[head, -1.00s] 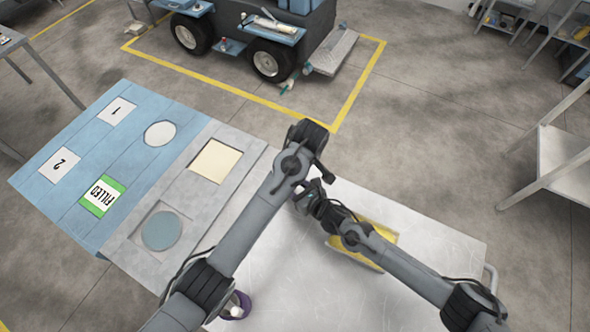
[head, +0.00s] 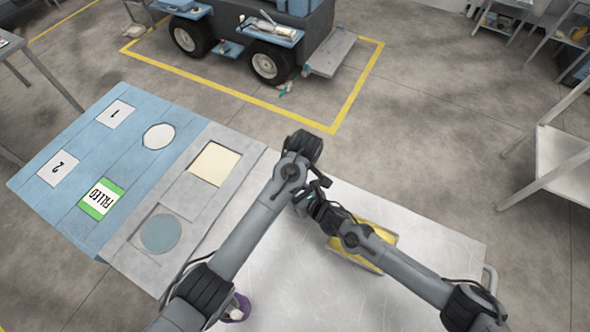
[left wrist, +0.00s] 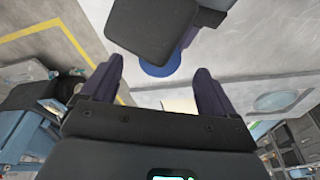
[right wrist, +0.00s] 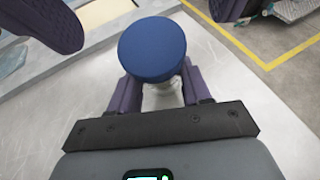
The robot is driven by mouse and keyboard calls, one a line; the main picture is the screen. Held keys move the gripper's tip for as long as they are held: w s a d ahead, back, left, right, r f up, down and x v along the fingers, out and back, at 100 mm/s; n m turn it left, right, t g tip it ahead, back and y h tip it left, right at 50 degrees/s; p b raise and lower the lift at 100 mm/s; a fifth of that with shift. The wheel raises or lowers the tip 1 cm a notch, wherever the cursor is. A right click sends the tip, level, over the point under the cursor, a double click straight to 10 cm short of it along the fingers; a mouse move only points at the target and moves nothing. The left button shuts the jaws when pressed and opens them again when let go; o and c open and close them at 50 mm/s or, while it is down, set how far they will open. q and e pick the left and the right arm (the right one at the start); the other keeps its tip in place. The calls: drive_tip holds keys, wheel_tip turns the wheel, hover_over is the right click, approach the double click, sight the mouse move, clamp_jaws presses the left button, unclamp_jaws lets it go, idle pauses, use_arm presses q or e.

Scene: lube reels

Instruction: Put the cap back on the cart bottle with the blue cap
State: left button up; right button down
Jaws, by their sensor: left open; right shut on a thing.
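The round blue cap (right wrist: 152,50) shows large in the right wrist view, with a pale translucent piece (right wrist: 162,96) under it. My right gripper (right wrist: 160,82) is shut on this pale piece, just below the cap. I cannot tell whether it is the bottle, or whether the cap is seated. In the left wrist view the cap (left wrist: 160,67) is partly hidden by a dark block of my right gripper. My left gripper (left wrist: 157,78) is open, with the cap showing between its fingers. In the head view both grippers meet above the bench and hide the cap.
A yellow tray (head: 375,240) lies on the pale metal bench (head: 425,255) beneath my right arm. A purple container (head: 238,312) stands partly behind my left arm. A blue and grey board with a FILLED label (head: 101,198) lies at left. A wheeled cart (head: 310,30) stands farther back.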

use_arm(q)
drive_tip(key=shift+x, duration=1.65)
drive_tip(key=c, duration=1.1)
drive_tip(key=m, duration=0.3)
drive_tip(key=o, duration=1.2)
drive_tip(key=shift+c, duration=0.2)
drive_tip(key=shift+r, duration=0.1)
